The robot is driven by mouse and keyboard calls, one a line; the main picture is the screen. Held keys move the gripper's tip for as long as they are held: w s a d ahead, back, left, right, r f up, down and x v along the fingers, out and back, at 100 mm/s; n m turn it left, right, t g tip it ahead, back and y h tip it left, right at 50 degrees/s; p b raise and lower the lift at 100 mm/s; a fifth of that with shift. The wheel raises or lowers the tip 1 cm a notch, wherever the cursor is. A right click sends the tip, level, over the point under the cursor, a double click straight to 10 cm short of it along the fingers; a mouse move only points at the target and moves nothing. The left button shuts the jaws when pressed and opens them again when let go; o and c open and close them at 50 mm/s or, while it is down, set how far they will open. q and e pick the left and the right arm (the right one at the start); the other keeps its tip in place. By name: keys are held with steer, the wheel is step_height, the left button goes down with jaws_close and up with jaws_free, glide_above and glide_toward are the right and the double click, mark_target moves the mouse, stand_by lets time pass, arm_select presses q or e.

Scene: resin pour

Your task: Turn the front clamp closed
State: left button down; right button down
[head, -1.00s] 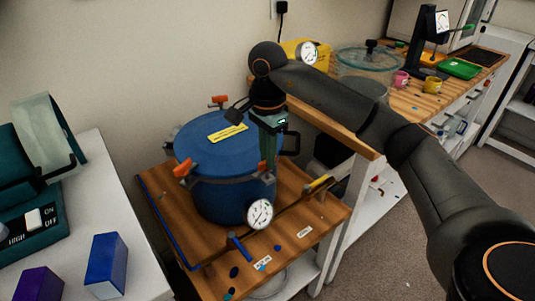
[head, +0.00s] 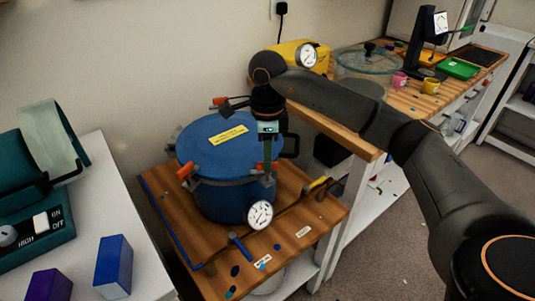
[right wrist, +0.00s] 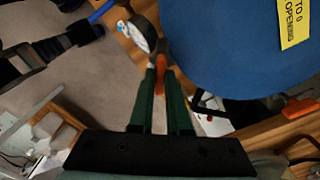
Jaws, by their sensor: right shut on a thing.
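The blue pressure pot (head: 222,203) stands on a wooden cart top, with its blue lid (head: 203,135) on. The front clamp's orange handle (head: 268,166) is at the lid's front right rim, above the dial gauge (head: 260,215). My right gripper (head: 267,162) points down at it and is shut on this handle. In the right wrist view the orange handle (right wrist: 160,63) sits between the green fingertips. The left clamp (head: 186,171) and back clamp (head: 220,101) also have orange handles. The front clamp's lower part is partly hidden. My left gripper is out of view.
A pipe with a blue-handled valve (head: 240,246) and a yellow-handled valve (head: 318,184) runs along the cart's front. A white table (head: 100,200) stands left. A wooden workbench (head: 400,108) with a yellow device (head: 290,53) stands behind at right.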

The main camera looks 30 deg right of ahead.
steer(key=m, duration=0.2)
steer(key=shift+r+m+p, duration=0.1)
steer(key=shift+m+p, duration=0.3)
steer(key=m+p, duration=0.1)
steer(key=m, duration=0.2)
steer(key=shift+m, duration=1.4)
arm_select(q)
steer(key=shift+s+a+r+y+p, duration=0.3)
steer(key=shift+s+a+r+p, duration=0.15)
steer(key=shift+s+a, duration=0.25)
arm_select(e)
steer(key=shift+m, duration=0.9)
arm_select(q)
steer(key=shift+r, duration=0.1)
arm_select(e)
steer(key=shift+m, duration=0.3)
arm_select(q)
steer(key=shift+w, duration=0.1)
arm_select(e)
steer(key=c, duration=0.9)
jaws_free()
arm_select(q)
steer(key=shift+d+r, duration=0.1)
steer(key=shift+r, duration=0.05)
